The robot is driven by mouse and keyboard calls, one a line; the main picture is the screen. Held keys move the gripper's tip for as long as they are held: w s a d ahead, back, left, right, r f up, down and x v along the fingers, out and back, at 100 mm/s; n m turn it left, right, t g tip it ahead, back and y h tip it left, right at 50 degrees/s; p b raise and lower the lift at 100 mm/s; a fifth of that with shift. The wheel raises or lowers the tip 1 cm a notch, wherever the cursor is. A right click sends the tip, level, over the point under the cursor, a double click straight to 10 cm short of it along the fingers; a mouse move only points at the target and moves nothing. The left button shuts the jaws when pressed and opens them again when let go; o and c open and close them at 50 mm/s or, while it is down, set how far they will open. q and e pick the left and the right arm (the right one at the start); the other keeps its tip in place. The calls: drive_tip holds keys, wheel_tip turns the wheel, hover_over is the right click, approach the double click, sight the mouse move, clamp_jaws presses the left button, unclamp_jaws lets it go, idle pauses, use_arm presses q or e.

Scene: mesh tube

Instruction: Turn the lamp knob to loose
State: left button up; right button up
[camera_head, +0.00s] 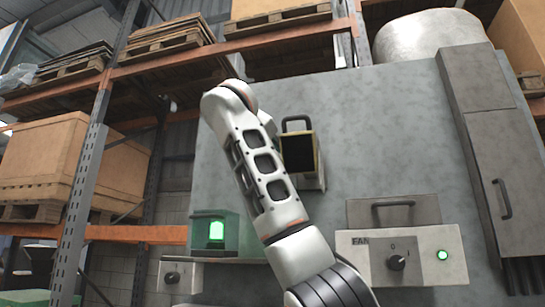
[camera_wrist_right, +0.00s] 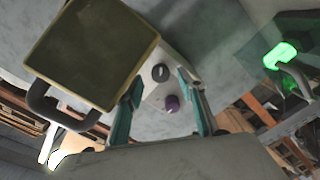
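No label reads there, so I cannot tell which is the lamp knob. My right gripper (camera_wrist_right: 160,78) is open, its teal fingers apart on either side of these parts in the picture; no contact shows. A boxy lamp-like unit (camera_wrist_right: 92,52) with a black handle is at upper left; it shows in the head view (camera_head: 299,153) with a dark face. My arm hides the panel and gripper there. My left gripper is out of view.
A glowing green box (camera_head: 215,230) stands left of my arm, above a small panel with a knob (camera_head: 172,277). A FAN panel (camera_head: 360,262) with a knob (camera_head: 396,262) and green light is at right. A grey cabinet (camera_head: 500,150) stands far right; shelving is behind.

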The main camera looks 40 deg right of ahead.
drive_tip(key=x, duration=0.3)
drive_tip(key=shift+w+p, duration=0.1)
drive_tip(key=shift+p, duration=0.3)
drive_tip(key=c, duration=1.1)
drive_tip(key=shift+n, duration=0.4)
drive_tip(key=shift+n+b, duration=0.3)
drive_tip(key=shift+n, duration=2.8)
